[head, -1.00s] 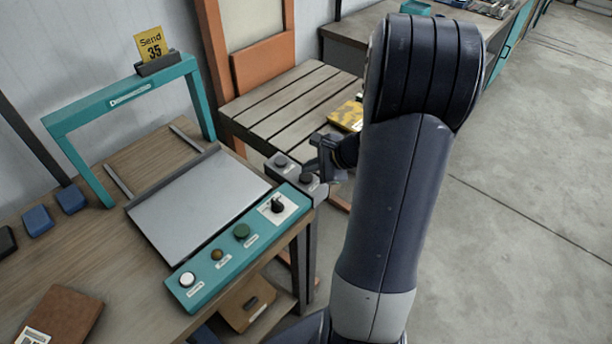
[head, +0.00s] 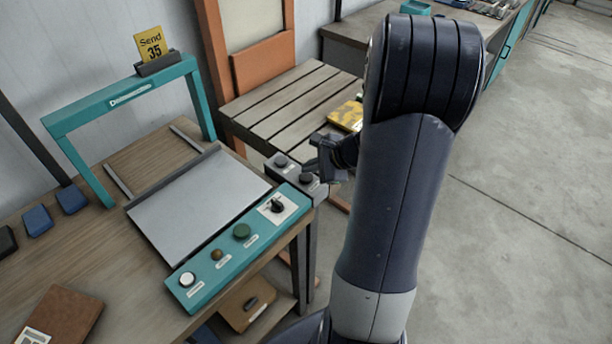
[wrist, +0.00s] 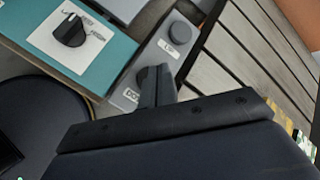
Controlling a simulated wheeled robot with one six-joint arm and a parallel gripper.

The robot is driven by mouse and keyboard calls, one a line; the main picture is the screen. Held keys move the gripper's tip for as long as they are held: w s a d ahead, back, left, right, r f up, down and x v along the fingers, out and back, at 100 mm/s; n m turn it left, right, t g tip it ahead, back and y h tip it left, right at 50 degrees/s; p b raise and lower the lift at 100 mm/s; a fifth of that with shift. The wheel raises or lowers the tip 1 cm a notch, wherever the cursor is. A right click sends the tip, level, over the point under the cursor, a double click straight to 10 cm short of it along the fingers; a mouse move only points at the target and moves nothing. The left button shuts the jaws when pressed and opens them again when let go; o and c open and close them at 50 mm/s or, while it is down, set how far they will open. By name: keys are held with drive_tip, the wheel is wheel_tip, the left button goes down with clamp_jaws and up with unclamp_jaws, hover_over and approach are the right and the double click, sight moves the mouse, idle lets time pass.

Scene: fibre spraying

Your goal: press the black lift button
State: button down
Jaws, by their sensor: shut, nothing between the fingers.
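A small grey button box (head: 293,173) stands at the right end of the teal panel and carries two dark round buttons. The far button (head: 281,160) has a label that seems to start with "L" in the wrist view, where the button (wrist: 181,34) shows clear of my fingers. The near button (head: 306,179) has a label starting "DO" and is partly hidden behind my fingers in the wrist view (wrist: 142,76). My gripper (wrist: 158,72) is shut and empty, its tips beside the near button. It also shows in the head view (head: 314,164). I cannot tell whether it touches the box.
A slatted table (head: 290,103) with a yellow item (head: 346,115) stands beyond the box.

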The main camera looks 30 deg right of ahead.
drive_tip(key=shift+f, duration=0.1)
drive_tip(key=shift+f+b, duration=0.3)
drive_tip(key=shift+b, duration=0.2)
